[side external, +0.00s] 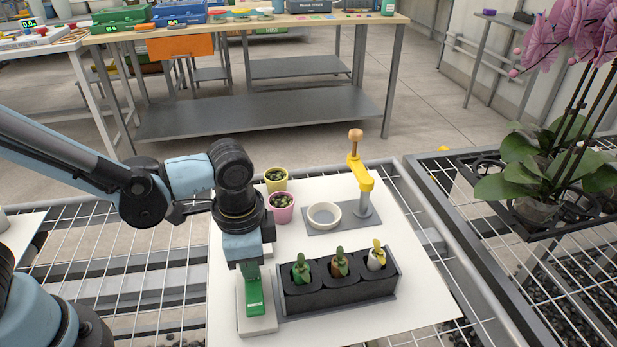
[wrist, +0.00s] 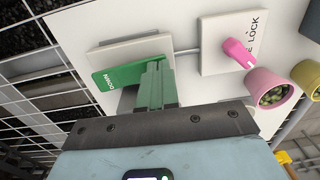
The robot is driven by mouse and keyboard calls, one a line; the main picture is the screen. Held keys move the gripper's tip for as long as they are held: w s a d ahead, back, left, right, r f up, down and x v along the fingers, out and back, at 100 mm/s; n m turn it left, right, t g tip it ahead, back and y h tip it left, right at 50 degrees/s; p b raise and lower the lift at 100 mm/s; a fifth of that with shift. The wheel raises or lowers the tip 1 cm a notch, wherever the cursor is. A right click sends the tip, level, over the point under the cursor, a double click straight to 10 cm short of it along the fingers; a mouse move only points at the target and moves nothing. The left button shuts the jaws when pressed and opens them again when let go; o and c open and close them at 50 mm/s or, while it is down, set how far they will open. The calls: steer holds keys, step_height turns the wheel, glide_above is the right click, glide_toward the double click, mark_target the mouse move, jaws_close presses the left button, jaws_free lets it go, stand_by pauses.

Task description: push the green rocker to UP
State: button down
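The green rocker (side external: 256,303) is set on a white plate (side external: 257,326) at the front left of the white board. In the wrist view the rocker (wrist: 118,75) shows the word DOWN at its left end. Its other end is partly hidden by my fingers. My gripper (side external: 250,270) points down over the rocker's far part in the side view. In the wrist view its green fingers (wrist: 156,84) are together with nothing between them, close over the rocker. I cannot tell whether they touch it, nor surely which end is pressed in.
A black tray (side external: 340,297) with several small plants stands just right of the rocker. A pink knob (wrist: 238,50) on a white plate is joined to the rocker's plate by a grey cable. Pink (side external: 281,214) and yellow (side external: 276,172) pots stand behind my gripper.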

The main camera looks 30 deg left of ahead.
steer(key=shift+s+d, duration=0.1)
steer(key=shift+s, duration=0.05)
steer(key=shift+s+d+r, duration=0.3)
steer(key=shift+s+d, duration=0.1)
stand_by(0.5)
step_height(320, 180, up, 14)
steer(key=w+a, duration=0.2)
steer(key=shift+w+a+f, duration=0.2)
steer(key=shift+w, duration=0.05)
stand_by(0.3)
